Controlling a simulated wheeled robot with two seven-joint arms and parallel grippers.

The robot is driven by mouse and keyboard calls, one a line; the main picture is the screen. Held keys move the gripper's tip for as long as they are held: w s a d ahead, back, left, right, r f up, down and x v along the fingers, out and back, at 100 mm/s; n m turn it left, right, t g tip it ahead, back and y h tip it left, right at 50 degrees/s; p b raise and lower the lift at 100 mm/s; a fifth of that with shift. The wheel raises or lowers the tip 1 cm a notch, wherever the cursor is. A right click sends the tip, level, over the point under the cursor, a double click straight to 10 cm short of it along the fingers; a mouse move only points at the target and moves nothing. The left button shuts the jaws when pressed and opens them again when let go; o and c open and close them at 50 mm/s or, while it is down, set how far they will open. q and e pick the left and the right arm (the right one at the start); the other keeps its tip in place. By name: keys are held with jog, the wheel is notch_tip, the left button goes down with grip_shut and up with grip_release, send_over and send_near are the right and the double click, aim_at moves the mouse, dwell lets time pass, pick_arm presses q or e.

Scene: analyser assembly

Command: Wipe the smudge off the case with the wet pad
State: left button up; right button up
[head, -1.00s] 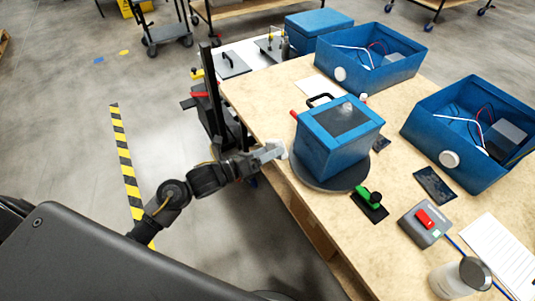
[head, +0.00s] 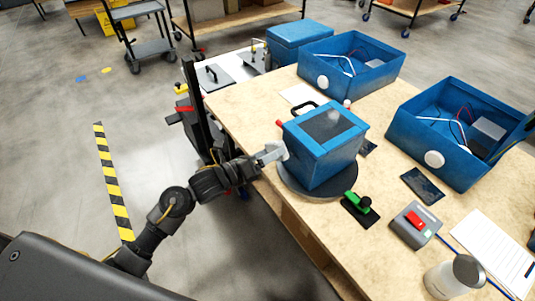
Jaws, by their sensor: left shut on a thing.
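The blue case (head: 337,160) stands on a round dark turntable (head: 318,196) near the table's left edge, with a dark window in its top. My left gripper (head: 273,154) is shut on a small whitish pad (head: 283,150). The gripper partly hides that side. My right gripper is not in view.
Two open blue cases with wires, a near one (head: 440,155) and a far one (head: 350,82), stand behind and right. A green-handled tool (head: 360,203), a grey box with a red switch (head: 415,222) and a jar (head: 456,275) lie in front. A black post (head: 196,105) rises left of the table.

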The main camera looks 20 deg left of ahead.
aim_at(280, 161)
pick_arm(q)
jog(key=shift+b+x, duration=0.45)
jog(key=shift+x, duration=0.55)
dwell(0.3)
jog(key=shift+s+d, duration=1.2)
jog(key=shift+d, duration=0.1)
jog(key=shift+s+d, duration=0.55)
jog(key=shift+d, duration=0.15)
jog(key=shift+s+d, duration=0.5)
jog(key=shift+d, duration=0.2)
jog(key=shift+w, duration=0.1)
jog(key=shift+w+a+r+b, duration=0.1)
jog(key=shift+w+a+b, duration=0.15)
jog(key=shift+w+a, duration=0.4)
jog(key=shift+w+a+b, duration=0.2)
jog(key=shift+w+a, duration=0.25)
jog(key=shift+a, duration=0.3)
jog(key=shift+w+a+b, duration=0.4)
jog(key=shift+w+a, duration=0.75)
jog(key=shift+a, duration=0.2)
